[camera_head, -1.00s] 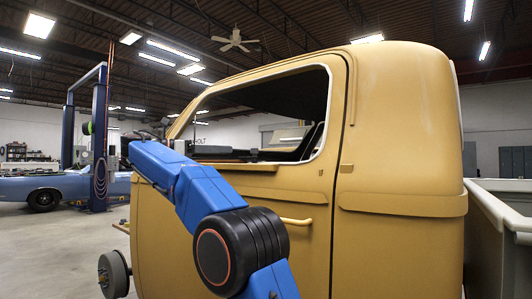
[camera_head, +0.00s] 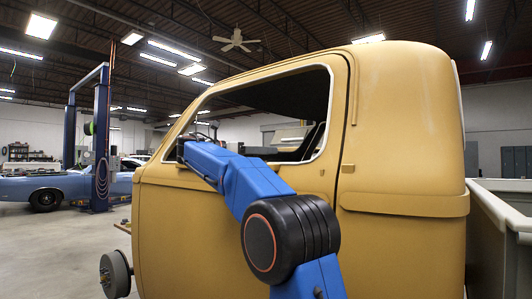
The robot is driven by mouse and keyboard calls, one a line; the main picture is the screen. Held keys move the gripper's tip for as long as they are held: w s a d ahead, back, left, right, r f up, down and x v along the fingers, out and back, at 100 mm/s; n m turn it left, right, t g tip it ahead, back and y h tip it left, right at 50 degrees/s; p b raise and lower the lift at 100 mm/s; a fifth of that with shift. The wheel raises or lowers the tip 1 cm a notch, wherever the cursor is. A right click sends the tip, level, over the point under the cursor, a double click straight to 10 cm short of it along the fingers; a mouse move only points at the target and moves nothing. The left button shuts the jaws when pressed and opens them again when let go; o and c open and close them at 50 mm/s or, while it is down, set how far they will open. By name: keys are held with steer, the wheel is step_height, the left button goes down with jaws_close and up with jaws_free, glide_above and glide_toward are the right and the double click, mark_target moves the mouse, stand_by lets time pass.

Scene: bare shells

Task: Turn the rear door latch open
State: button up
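The yellow cab door (camera_head: 170,215) is closed flush with the shell, and its window opening has no glass that I can see. My blue arm crosses in front of the door up to the window. I cannot pick out a rear door latch.
The rounded yellow rear of the cab (camera_head: 410,130) stands to the right, with a pale truck bed (camera_head: 500,225) beyond it. A wheel hub (camera_head: 115,274) sticks out at lower left. A blue car (camera_head: 45,190) and a blue lift post (camera_head: 101,150) stand on the open floor at left.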

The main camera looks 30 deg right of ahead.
steer(key=shift+d, duration=0.25)
jaws_close()
